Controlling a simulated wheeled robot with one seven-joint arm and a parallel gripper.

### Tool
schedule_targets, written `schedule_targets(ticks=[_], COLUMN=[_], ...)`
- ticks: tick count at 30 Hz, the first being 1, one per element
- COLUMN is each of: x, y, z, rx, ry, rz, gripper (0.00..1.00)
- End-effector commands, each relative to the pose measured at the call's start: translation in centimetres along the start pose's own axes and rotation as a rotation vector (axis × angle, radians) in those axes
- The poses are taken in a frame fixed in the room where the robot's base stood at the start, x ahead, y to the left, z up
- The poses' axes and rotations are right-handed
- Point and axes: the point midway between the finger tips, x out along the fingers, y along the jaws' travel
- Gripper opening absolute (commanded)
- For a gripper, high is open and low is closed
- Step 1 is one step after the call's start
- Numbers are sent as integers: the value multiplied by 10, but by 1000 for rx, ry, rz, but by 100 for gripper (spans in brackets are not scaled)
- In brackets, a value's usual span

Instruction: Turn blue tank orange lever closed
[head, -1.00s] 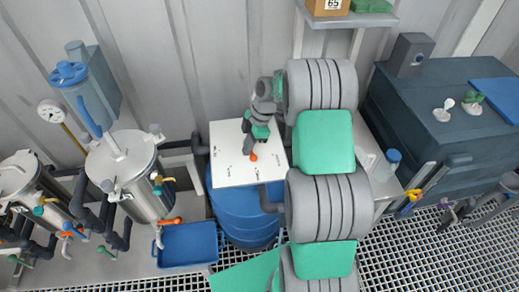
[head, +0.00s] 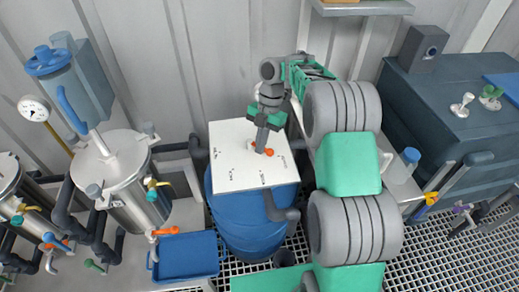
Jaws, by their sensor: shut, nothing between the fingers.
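The blue tank (head: 247,219) stands in the middle of the head view with a white square board (head: 225,177) on top. A small orange lever (head: 269,152) shows on the board, partly hidden by my gripper. My gripper (head: 261,150) points down at the lever, with its fingers shut and empty. The fingertips look right at the lever or just beside it; I cannot tell if they touch it.
Steel vessels (head: 113,167) with pipes and coloured valves stand at the left. A blue tray (head: 184,257) lies at the tank's lower left. A dark cabinet (head: 455,90) is at the right. A corrugated wall (head: 200,60) closes the back.

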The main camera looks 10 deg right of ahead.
Motion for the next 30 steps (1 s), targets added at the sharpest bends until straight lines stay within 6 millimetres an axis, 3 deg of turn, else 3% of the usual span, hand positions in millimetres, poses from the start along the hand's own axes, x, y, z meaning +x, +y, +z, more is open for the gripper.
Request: schedule_targets(ticks=[12,30], x=[-4,-4], y=[-2,-3], z=[12,13], rx=[-192,-220], ry=[0,0], rz=[-67,-77], gripper=[0,0])
